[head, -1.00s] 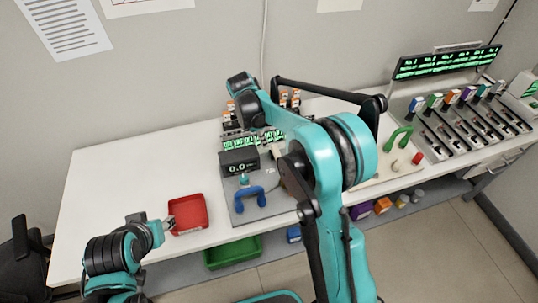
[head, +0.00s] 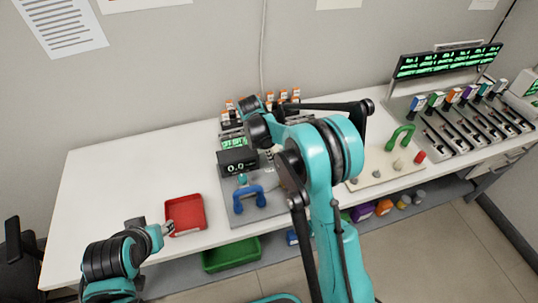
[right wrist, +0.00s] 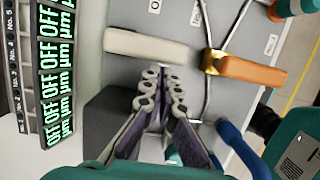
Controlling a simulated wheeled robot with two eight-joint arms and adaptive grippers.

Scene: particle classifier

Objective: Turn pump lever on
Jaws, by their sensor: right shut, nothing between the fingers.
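In the right wrist view, two lever handles show on a grey panel: a cream-white one (right wrist: 145,46) and an orange one (right wrist: 252,73) beside a brass fitting (right wrist: 211,62). No readable label shows which is the pump lever. My right gripper (right wrist: 161,80) is shut and empty, its fingertips close to the white handle in the picture. I cannot tell whether they touch. In the head view my right arm hides much of this area. My left gripper (head: 168,228) is by the red tray (head: 185,214), and its opening is too small to judge.
A black "0.0" display box (head: 238,161) and a blue handle (head: 248,198) stand near my right arm. "OFF" displays (right wrist: 57,75) line the panel's edge. The table's left part is clear.

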